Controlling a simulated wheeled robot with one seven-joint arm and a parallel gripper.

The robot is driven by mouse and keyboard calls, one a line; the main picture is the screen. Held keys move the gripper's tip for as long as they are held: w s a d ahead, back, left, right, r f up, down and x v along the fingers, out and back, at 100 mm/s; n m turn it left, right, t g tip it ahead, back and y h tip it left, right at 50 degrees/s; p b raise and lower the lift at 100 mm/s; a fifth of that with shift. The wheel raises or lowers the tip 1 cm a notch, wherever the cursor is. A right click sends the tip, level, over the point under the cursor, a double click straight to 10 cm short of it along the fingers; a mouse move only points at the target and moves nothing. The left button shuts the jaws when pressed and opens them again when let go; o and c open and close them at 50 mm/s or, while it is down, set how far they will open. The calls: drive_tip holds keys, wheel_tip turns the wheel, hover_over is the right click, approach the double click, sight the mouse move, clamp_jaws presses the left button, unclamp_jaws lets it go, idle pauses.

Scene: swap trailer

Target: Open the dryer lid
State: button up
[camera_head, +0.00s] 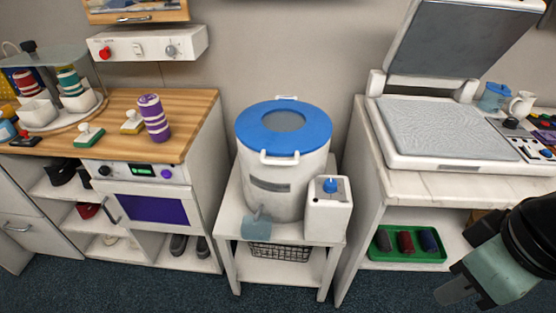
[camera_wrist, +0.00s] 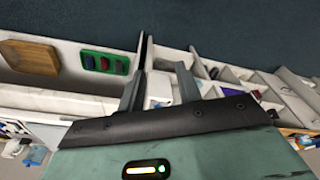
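The dryer is a white drum (camera_head: 272,185) on a low white stand in the middle of the head view. Its blue lid (camera_head: 262,135) has a dark round window and lies flat and shut on top. A white handle (camera_head: 280,158) sits at the lid's front edge, and another white piece shows at the back edge. My gripper (camera_head: 452,290) is at the lower right of the head view, well apart from the dryer. In the wrist view my gripper (camera_wrist: 158,80) has its two fingers spread, with nothing held between them.
A counter with a raised-lid press (camera_head: 450,130) is on the right, above a green tray (camera_head: 407,256). A wooden-topped counter (camera_head: 190,118) stands left. Dark carpet in front is clear.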

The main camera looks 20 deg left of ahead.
drive_tip(key=w+a+f+n+t+y+b, duration=0.4)
drive_tip(key=w+a+f+n+y+b, duration=0.1)
drive_tip(key=w+a+f+n, duration=0.55)
drive_tip(key=n+t+y+b, duration=0.3)
drive_tip(key=n+y+b, duration=0.5)
drive_tip(key=n+y, duration=0.4)
approach(277, 161)
drive_tip(key=shift+n+h, duration=0.25)
drive_tip(key=shift+h, duration=0.05)
drive_tip(key=p+x, duration=0.2)
drive_tip(key=x, duration=0.8)
drive_tip(key=shift+f, duration=0.1)
clamp_jaws()
